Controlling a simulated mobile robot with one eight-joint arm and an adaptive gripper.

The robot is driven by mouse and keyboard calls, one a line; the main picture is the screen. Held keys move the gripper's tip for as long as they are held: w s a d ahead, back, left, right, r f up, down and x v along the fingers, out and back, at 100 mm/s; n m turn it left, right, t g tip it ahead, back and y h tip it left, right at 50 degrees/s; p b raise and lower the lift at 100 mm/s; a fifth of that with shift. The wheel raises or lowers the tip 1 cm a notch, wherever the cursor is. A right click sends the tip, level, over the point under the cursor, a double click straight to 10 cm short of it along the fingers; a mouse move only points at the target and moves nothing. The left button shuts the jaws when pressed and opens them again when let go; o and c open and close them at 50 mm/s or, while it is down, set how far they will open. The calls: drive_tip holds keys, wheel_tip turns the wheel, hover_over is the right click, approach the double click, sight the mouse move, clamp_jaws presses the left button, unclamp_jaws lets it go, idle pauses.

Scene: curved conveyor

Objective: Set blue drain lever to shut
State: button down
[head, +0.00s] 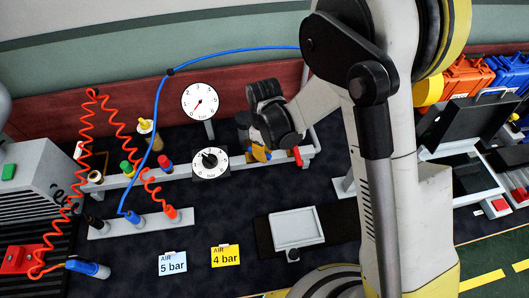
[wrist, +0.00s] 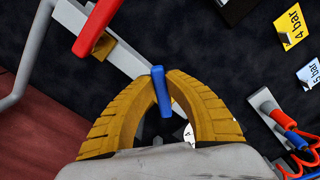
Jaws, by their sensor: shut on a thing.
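The blue drain lever (wrist: 162,92) stands between the tips of my gripper (wrist: 161,82) in the wrist view. The ribbed yellow fingers are closed on it from both sides. The lever runs nearly upright in that picture, beside a pale rail (wrist: 122,55). In the head view my gripper (head: 261,153) is low at the rail, right of the lower dial, and the lever cannot be made out there. The lever's pivot is hidden by the fingers.
A red lever (head: 297,156) is close by on the same rail, and it also shows in the wrist view (wrist: 98,25). Two gauges (head: 200,101) (head: 211,162) stand left of my gripper. A blue hose (head: 156,110) and a coiled orange hose (head: 79,150) hang further left.

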drive_tip(key=shift+s+a+m+b, duration=0.5)
drive_tip(key=shift+m+b, duration=0.2)
drive_tip(key=shift+m, duration=1.1)
drive_tip(key=shift+s+a+m+b, duration=0.45)
drive_tip(key=shift+a+m+b, duration=0.15)
drive_tip(key=shift+m, duration=1.2)
drive_tip(key=shift+s+a+m+b, duration=0.45)
drive_tip(key=shift+m+b, duration=0.3)
drive_tip(key=shift+m, duration=1.05)
drive_tip(key=c, duration=1.4)
unclamp_jaws()
drive_tip(key=shift+a, duration=0.1)
drive_tip(key=shift+r, duration=0.1)
